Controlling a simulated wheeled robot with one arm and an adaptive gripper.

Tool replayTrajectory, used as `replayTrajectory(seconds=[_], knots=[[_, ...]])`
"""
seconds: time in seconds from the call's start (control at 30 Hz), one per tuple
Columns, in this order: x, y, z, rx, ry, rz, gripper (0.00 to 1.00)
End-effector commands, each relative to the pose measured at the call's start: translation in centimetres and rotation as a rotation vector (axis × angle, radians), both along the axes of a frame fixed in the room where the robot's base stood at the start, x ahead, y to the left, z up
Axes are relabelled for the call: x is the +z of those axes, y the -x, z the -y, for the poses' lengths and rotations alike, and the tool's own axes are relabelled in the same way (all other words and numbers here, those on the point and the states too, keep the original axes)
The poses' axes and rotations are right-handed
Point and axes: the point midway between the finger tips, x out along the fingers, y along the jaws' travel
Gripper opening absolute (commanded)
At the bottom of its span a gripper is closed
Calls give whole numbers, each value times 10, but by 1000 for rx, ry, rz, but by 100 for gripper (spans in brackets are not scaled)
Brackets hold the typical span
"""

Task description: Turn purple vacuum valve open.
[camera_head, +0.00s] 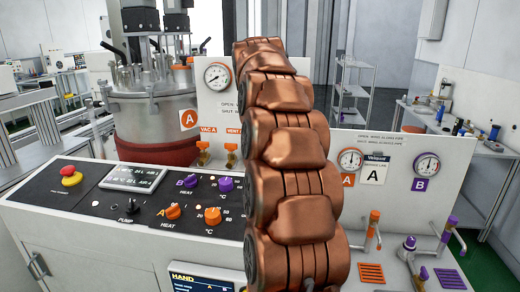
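I cannot make out a purple vacuum valve. On the back panel (217,109), left of my arm, an orange-handled valve (203,152) sits under the "VAC A" label (208,130). A second orange-handled valve (231,155) sits under a vent label (233,131). The panel stretch right of these is hidden behind my copper-coloured arm, which rises through the middle of the picture. On the right, purple parts show on a tap (449,229) and on a nozzle fitting (410,243). My gripper is not visible.
Purple heat knobs (226,184), orange heat knobs (212,216) and a red stop button (68,170) are on the console. A metal tank (152,115) marked A stands behind it. Gauges A (350,160) and B (427,165) are on the right panel (456,155).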

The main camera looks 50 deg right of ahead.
Motion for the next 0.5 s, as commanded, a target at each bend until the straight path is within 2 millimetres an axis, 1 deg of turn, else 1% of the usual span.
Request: replayTrajectory(seconds=[0.03, 0.27, 0.3, 0.5], knots=[[-8, 1, 0, -4, -10, -12, 0], [-9, 1, 0, -5, -12, -16, 0], [-9, 1, 0, -5, -13, -16, 12], [-10, 1, -1, -4, -15, -18, 33]])
